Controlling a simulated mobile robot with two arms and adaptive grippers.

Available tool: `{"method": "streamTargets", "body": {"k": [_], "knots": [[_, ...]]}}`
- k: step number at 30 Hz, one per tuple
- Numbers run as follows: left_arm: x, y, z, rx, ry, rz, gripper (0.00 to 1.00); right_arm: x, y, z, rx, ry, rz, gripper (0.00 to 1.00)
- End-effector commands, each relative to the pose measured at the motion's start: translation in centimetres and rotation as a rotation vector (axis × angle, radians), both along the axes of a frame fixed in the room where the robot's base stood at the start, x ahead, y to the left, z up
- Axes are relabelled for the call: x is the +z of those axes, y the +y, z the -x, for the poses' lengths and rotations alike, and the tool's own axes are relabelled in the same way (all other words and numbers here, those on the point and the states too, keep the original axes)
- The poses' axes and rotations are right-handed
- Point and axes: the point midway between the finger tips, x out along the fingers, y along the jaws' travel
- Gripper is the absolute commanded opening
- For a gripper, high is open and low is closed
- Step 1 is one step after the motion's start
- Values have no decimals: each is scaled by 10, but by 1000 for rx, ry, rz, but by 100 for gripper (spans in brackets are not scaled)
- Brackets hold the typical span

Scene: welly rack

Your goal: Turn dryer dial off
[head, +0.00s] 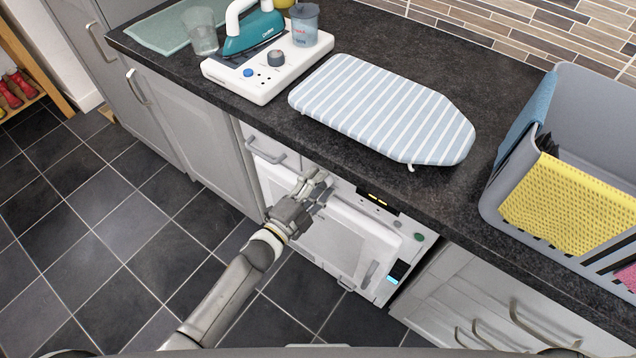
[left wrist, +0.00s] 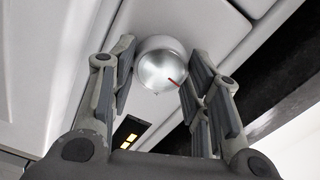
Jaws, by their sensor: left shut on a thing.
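The white dryer (head: 335,240) is built in under the dark counter. Its round silver dial (left wrist: 160,68) shows in the left wrist view, with a red mark pointing to the lower right. My left gripper (head: 318,184) reaches the top of the dryer's front in the head view and hides the dial there. In the left wrist view its fingers (left wrist: 162,85) are on both sides of the dial, shut on it. A small dark display (head: 378,198) with lit amber marks is to the right of the gripper. My right gripper is not in view.
On the counter (head: 400,45) are a striped ironing board (head: 385,108), a white base with a teal iron (head: 254,32), and a grey basket (head: 495,195) with cloths. A drawer handle (head: 265,152) is left of my gripper. The tiled floor at left is clear.

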Motion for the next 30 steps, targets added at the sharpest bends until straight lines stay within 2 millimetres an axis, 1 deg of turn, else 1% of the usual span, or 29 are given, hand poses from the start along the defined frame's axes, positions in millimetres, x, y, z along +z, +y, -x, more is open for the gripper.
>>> {"method": "streamTargets", "body": {"k": [6,12,27,28,30], "knots": [[1,1,0,1,67,90,20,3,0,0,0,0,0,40],[0,1,0,1,99,134,20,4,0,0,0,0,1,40],[0,1,0,2,109,149,20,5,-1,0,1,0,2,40],[0,1,0,2,109,149,45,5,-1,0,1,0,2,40],[0,1,0,1,109,149,54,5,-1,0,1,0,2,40]]}}
